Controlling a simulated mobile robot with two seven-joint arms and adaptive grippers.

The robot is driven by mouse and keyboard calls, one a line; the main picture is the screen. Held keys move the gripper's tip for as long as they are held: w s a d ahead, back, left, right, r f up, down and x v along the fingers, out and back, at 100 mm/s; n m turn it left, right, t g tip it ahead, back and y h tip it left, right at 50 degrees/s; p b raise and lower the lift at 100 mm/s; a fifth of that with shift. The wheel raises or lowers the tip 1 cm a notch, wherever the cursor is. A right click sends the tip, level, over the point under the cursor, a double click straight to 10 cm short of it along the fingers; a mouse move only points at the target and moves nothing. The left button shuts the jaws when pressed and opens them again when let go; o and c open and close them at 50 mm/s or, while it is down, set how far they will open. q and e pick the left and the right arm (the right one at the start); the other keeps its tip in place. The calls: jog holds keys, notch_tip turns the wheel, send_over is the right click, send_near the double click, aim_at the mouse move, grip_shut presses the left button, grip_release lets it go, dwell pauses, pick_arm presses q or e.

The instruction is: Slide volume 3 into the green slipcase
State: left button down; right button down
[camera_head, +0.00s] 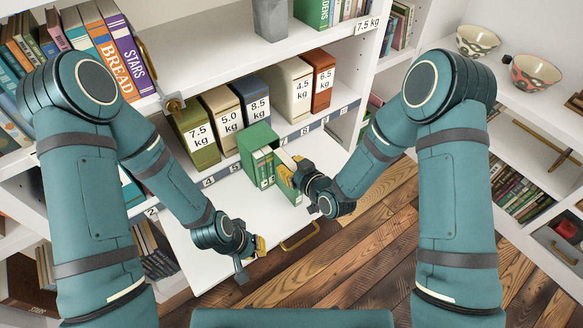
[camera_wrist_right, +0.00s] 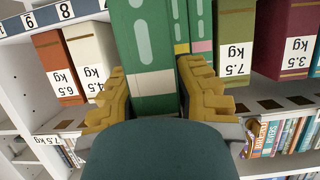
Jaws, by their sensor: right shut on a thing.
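The green slipcase (camera_head: 256,137) stands on the white pull-out surface (camera_head: 226,207), in front of the weight-marked boxes. Slim green volumes (camera_head: 263,166) sit in it, their spines facing me. My right gripper (camera_head: 289,172) is shut on volume 3 (camera_head: 285,157), a green book held upright just right of the slipcase. In the right wrist view volume 3 (camera_wrist_right: 152,84) is between the yellow fingers, beside the other volumes (camera_wrist_right: 181,25). Whether it touches the slipcase is unclear. My left gripper (camera_head: 252,254) is low near the surface's front edge, with nothing visible in it; its opening is unclear.
Boxes marked with weights, such as the olive 7.5 kg box (camera_head: 196,135) and the white 4.5 kg box (camera_head: 290,92), line the shelf behind. A brass handle (camera_head: 300,237) is at the front edge. The surface left of the slipcase is clear.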

jog(key=shift+w+a, duration=0.1)
jog(key=shift+w, duration=0.05)
jog(key=c, duration=0.8)
grip_release()
jog(key=v, duration=1.2)
